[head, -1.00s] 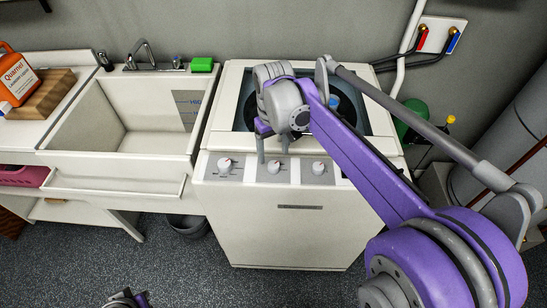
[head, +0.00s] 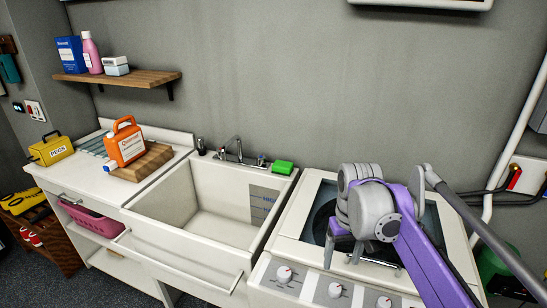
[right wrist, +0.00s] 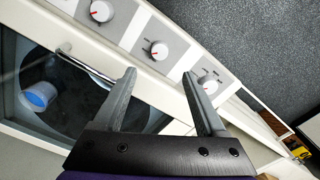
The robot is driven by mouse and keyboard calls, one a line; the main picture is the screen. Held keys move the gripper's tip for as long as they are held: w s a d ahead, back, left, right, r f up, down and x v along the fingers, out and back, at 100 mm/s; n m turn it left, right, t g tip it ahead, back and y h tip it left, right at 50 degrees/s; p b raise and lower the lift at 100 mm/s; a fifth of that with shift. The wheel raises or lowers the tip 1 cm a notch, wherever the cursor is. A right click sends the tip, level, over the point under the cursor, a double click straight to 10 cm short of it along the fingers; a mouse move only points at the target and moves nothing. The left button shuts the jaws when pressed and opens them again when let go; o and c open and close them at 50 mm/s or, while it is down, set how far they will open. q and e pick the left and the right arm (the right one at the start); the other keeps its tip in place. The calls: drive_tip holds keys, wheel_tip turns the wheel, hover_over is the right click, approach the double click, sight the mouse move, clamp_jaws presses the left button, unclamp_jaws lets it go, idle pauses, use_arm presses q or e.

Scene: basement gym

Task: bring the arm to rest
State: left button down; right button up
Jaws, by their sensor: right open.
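My right arm, purple and grey, reaches in from the right in the head view. Its gripper (head: 343,252) hangs over the front part of the white top-loading washer (head: 300,222), just behind the knob panel. In the right wrist view the two grey fingers (right wrist: 160,76) stand apart with nothing between them. They point toward the washer's knob panel; whether they touch it I cannot tell. A blue and white item (right wrist: 38,97) shows inside the washer opening in the right wrist view. My left gripper is not in view.
A white sink (head: 205,225) stands left of the washer, with a green sponge (head: 283,167) on its back edge. An orange jug (head: 125,145) is on a wooden block on the counter. A wall shelf (head: 120,78) holds several packages. A grey pole and pipes are at right.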

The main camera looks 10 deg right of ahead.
drive_tip(key=s+a+f+t, duration=0.2)
drive_tip(key=s+a+f, duration=0.1)
drive_tip(key=s+f, duration=0.4)
drive_tip(key=s+a+f+t, duration=0.3)
drive_tip(key=s+f, duration=0.4)
drive_tip(key=s, duration=0.1)
drive_tip(key=shift+s+a, duration=0.3)
drive_tip(key=shift+a, duration=0.1)
drive_tip(key=shift+f, duration=0.1)
